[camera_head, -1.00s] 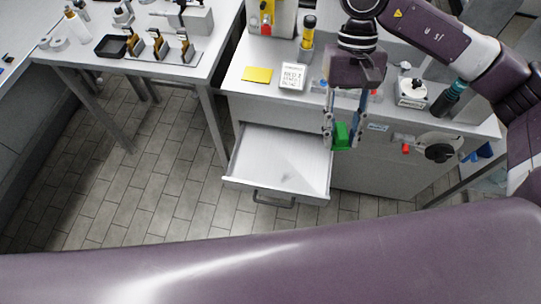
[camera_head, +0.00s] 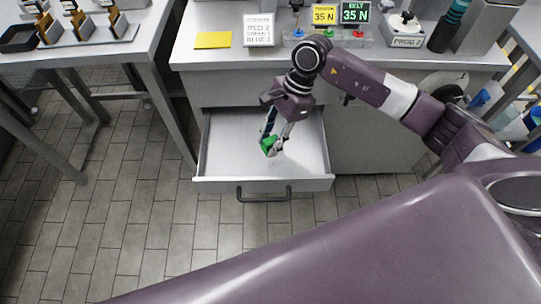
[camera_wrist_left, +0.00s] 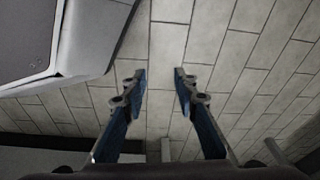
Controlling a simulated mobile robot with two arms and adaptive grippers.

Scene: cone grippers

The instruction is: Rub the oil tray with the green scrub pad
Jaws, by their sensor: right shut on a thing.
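The green scrub pad (camera_head: 267,144) is between the fingertips of my right gripper (camera_head: 272,149), which is shut on it. In the head view they are over the open drawer (camera_head: 226,150); whether the pad touches its floor I cannot tell. A small black tray (camera_head: 17,40) sits on the left table; it may be the oil tray, but no label shows. My left gripper (camera_wrist_left: 159,78) shows only in the left wrist view. Its fingers are apart with nothing between them, above the tiled floor.
On the worktop (camera_head: 205,56) are a yellow sheet (camera_head: 213,40), a white lettered block (camera_head: 258,30) and two force displays (camera_head: 355,12). A rack of dark-and-amber pieces (camera_head: 85,25) stands on the left table.

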